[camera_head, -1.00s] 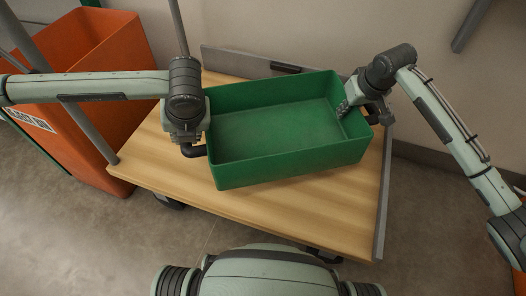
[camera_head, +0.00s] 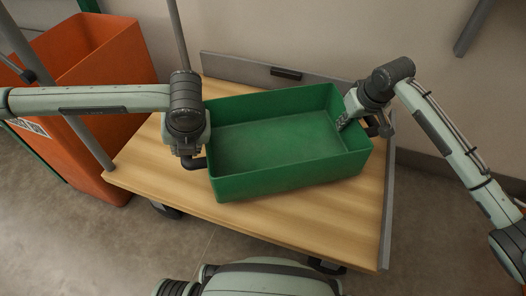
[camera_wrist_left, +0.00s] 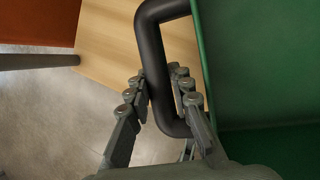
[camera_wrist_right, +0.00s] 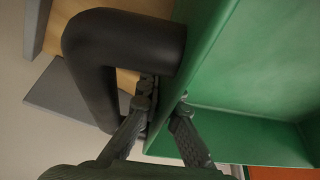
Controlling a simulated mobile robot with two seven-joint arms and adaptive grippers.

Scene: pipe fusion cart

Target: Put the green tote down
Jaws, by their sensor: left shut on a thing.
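The green tote (camera_head: 290,172) is an open, empty box over the wooden cart deck (camera_head: 240,222). It looks level and very low; I cannot tell whether its bottom touches the deck. My left gripper (camera_wrist_left: 158,85) is shut on the black handle (camera_wrist_left: 153,45) at the tote's left end. My right gripper (camera_wrist_right: 165,98) is at the tote's right end. In the right wrist view, one finger is between the black handle (camera_wrist_right: 110,45) and the end wall, the other on the inner side of that wall. How tightly its fingers close is unclear.
An orange bin (camera_head: 110,130) stands left of the cart, behind a grey post (camera_head: 90,142). A grey raised edge (camera_head: 387,215) runs along the deck's right side and a grey panel (camera_head: 240,66) along its back. Bare deck shows in front of the tote.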

